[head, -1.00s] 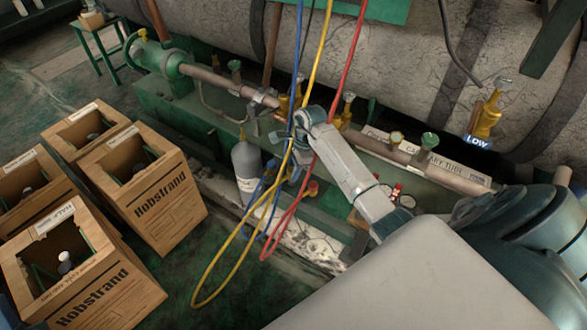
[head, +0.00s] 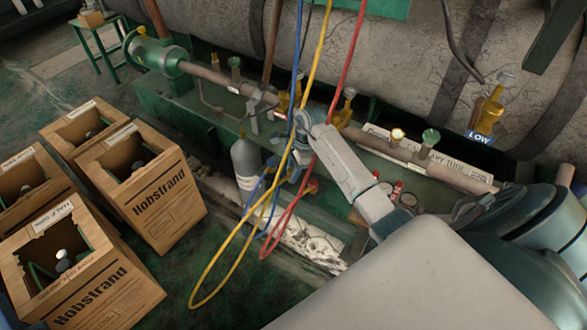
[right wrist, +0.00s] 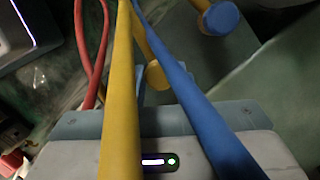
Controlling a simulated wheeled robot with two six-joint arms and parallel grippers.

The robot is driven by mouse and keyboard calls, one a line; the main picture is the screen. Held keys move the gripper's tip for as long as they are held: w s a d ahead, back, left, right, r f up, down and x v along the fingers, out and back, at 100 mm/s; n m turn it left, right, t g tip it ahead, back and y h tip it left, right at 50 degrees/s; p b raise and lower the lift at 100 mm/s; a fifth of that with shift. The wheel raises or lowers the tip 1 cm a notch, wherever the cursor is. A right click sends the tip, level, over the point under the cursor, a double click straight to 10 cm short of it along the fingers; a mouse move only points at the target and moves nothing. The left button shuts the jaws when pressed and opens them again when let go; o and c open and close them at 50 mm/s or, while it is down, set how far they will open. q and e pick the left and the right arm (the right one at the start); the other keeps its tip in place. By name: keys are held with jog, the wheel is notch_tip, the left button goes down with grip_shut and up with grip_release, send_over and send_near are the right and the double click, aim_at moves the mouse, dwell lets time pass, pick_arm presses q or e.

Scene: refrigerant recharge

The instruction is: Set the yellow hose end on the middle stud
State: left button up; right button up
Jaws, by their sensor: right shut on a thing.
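My right gripper (head: 298,178) hangs pointing down in the middle of the head view, beside the bundle of hoses. It is shut on what looks like the yellow hose end (right wrist: 157,75), a round yellow piece in front of the gripper body in the right wrist view. The yellow hose (head: 232,232) comes down from above, loops low and returns toward the gripper; it also crosses the right wrist view (right wrist: 122,90). A blue round cap (right wrist: 220,18) on a brass-coloured stem shows beyond. The middle stud is hidden or cannot be made out. My left gripper is out of view.
The blue hose (right wrist: 195,95) and red hose (head: 283,222) hang close around the gripper. A grey cylinder (head: 246,160) stands just left. Open cartons (head: 150,195) fill the left. A large tank (head: 420,80) and pipe (head: 228,85) lie behind. The floor between cartons and hoses is clear.

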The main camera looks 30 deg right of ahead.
jog(key=shift+f, duration=0.2)
jog(key=o, duration=1)
